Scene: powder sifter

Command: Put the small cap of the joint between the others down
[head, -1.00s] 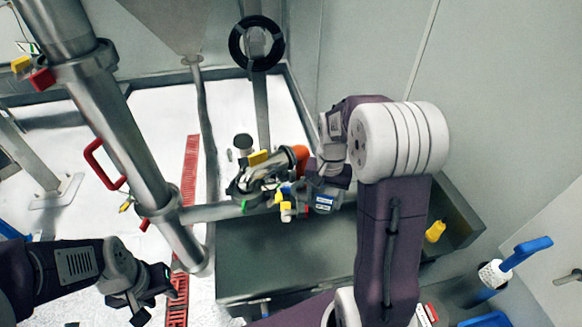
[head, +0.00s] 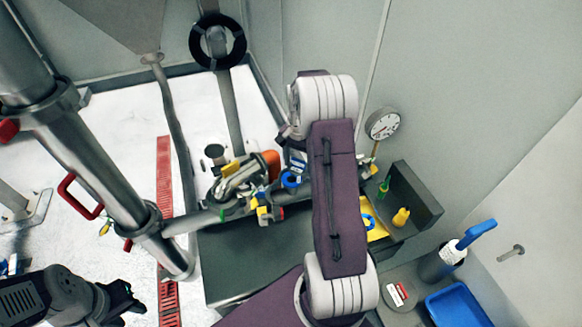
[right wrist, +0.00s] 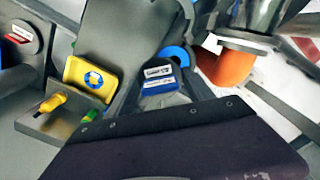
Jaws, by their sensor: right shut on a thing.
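A steel elbow joint (head: 238,182) lies at the middle of the head view, at the bench's far edge, with an orange part (head: 271,163) and yellow, blue and green bits around it. My right gripper (head: 291,166) is beside its right end, largely hidden by my arm. A blue ring (head: 291,179), seemingly the small cap, is at its fingers; it also shows in the right wrist view (right wrist: 176,55). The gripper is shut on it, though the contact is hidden. My left gripper (head: 124,300) is low at the left, empty, its dark fingers apart.
The dark bench (head: 245,265) has a clear top. A steel pipe (head: 105,165) slants at the left. A blue tray (head: 459,306) is at bottom right.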

